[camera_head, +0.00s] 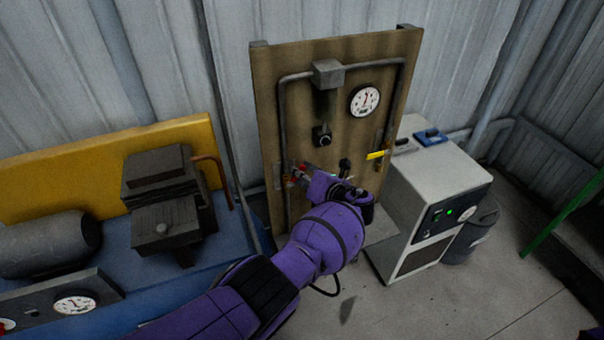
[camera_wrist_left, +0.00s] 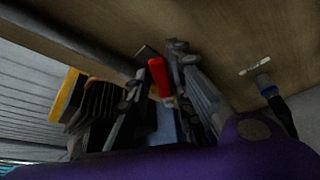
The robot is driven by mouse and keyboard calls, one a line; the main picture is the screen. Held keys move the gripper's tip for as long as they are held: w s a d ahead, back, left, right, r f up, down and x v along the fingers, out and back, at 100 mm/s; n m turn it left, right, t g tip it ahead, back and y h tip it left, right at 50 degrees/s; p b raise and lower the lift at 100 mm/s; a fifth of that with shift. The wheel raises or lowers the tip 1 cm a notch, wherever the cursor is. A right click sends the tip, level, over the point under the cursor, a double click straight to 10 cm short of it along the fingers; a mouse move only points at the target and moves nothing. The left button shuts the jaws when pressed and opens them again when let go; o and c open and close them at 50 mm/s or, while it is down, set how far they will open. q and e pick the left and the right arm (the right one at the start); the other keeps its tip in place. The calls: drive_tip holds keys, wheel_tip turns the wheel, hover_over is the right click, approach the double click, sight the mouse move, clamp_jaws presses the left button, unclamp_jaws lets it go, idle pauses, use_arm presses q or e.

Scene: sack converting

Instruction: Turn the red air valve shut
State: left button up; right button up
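The red air valve handle (camera_head: 300,171) is on the lower left of the upright wooden board (camera_head: 335,85), mostly hidden behind my left gripper in the head view. My left gripper (camera_head: 296,176) reaches the board at this handle. In the left wrist view the red handle (camera_wrist_left: 160,78) stands between the two dark fingers of the left gripper (camera_wrist_left: 157,88). The fingers are apart, with a visible gap on the handle's left side; the right finger is close to it, and contact cannot be told.
The board also carries a round gauge (camera_head: 364,100), a grey junction box (camera_head: 328,73), a black knob (camera_head: 322,136) and a yellow lever (camera_head: 376,155). A white cabinet (camera_head: 430,185) stands close on the right, a blue bench with a dark machine (camera_head: 163,200) on the left.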

use_arm(q)
drive_tip(key=shift+o, duration=0.6)
drive_tip(key=v, duration=1.2)
use_arm(e)
drive_tip(key=shift+s+d, duration=0.1)
drive_tip(key=shift+s, duration=0.05)
